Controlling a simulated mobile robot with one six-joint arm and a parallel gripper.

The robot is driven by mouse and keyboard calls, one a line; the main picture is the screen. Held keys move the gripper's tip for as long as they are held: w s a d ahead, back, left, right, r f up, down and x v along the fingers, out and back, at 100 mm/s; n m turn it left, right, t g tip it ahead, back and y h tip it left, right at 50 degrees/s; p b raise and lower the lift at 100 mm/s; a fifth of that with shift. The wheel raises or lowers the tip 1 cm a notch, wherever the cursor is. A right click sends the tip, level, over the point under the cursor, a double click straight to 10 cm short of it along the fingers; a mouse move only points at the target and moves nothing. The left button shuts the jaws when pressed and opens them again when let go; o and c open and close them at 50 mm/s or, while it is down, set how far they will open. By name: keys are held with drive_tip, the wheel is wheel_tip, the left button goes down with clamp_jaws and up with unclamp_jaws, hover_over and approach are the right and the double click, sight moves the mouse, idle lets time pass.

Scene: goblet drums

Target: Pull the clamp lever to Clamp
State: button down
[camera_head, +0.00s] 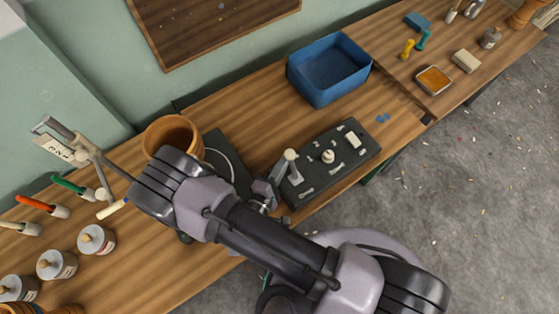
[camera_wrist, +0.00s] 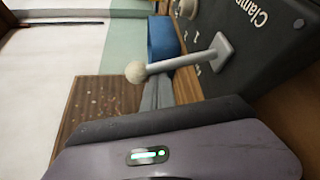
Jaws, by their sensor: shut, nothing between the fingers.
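The dark control panel (camera_head: 345,172) lies on the wooden bench. Its clamp lever (camera_head: 291,160) stands near the panel's left end, a pale grey arm with a round cream knob. In the wrist view the lever (camera_wrist: 183,63) rises from a square grey base, and its knob (camera_wrist: 136,72) points left. The word "Clamp" (camera_wrist: 250,12) is printed on the panel (camera_wrist: 285,60) beside the base. My gripper (camera_head: 268,190) is shut and empty, close to the lever's left side. In the wrist view my gripper (camera_wrist: 157,94) shows just below the lever shaft; I cannot tell whether they touch.
The panel also carries a round knob (camera_head: 328,156) and a white switch (camera_head: 352,140). A blue bin (camera_head: 328,70) stands behind it. A clay-coloured drum (camera_head: 172,132) stands left of my gripper. Several brushes and tins fill the bench's left end.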

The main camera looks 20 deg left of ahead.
drive_tip(key=s+d+m+t+b, duration=0.2)
drive_tip(key=m, duration=0.1)
drive_tip(key=shift+d+r+m, duration=0.15)
drive_tip(key=shift+d+m, duration=0.1)
drive_tip(key=shift+m, duration=0.05)
drive_tip(key=s+d+m+t+b, duration=0.1)
drive_tip(key=m+h+b, duration=0.1)
drive_tip(key=m, duration=0.1)
drive_tip(key=shift+s+d+t, duration=0.35)
drive_tip(key=shift+d+t, duration=0.05)
drive_tip(key=shift+s+d+m, duration=0.25)
drive_tip(key=shift+d+m, duration=0.05)
drive_tip(key=shift+m, duration=0.3)
drive_tip(key=shift+s+d+f, duration=0.2)
drive_tip(key=shift+d, duration=0.05)
drive_tip(key=shift+d+f, duration=0.1)
drive_tip(key=shift+s+b, duration=0.1)
drive_tip(key=shift+b, duration=0.2)
